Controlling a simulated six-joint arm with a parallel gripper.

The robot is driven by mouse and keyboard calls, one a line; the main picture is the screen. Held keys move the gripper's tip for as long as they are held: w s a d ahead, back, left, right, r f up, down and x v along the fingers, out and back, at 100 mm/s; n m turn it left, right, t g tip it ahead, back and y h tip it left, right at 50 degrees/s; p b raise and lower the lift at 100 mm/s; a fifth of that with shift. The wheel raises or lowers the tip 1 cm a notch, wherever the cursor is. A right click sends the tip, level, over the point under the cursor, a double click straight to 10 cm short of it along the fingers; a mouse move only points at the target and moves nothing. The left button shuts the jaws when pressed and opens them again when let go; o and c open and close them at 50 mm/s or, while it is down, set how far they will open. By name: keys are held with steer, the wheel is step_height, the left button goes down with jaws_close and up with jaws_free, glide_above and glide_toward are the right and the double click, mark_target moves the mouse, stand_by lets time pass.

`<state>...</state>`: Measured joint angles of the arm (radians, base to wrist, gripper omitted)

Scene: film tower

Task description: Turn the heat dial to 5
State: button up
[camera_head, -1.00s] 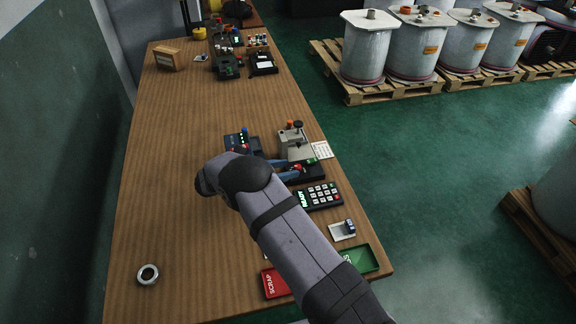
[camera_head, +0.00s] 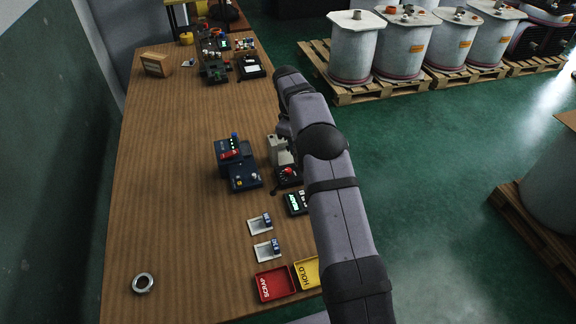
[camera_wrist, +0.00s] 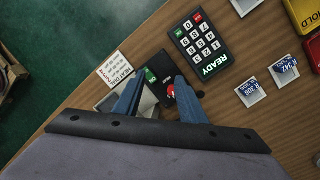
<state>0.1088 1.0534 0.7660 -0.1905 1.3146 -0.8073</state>
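The red heat dial (camera_head: 288,171) sits on a small black box in front of a grey press-like device (camera_head: 276,150). In the wrist view the red knob (camera_wrist: 171,92) shows beside the right blue finger, between the two fingers and partly covered. Its pointer and numbers are too small to read. My gripper (camera_wrist: 157,78) is open, with its blue fingers apart above the black box and the grey device. I cannot tell whether a finger touches the knob. In the head view my arm hides the fingers.
A keypad reading READY (camera_wrist: 201,43) lies just beyond the black box, and a printed card (camera_wrist: 114,69) lies at the left. A dark blue device (camera_head: 238,165) stands left of the dial. Small holders, a red SCRAP tray (camera_head: 275,284) and a yellow HOLD tray (camera_head: 308,273) are nearer.

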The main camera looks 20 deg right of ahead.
steer(key=y, duration=0.2)
glide_above(288, 170)
steer(key=shift+a+r, duration=0.1)
steer(key=shift+f+p, duration=0.9)
steer(key=shift+f, duration=2.8)
steer(key=shift+c, duration=0.6)
jaws_close()
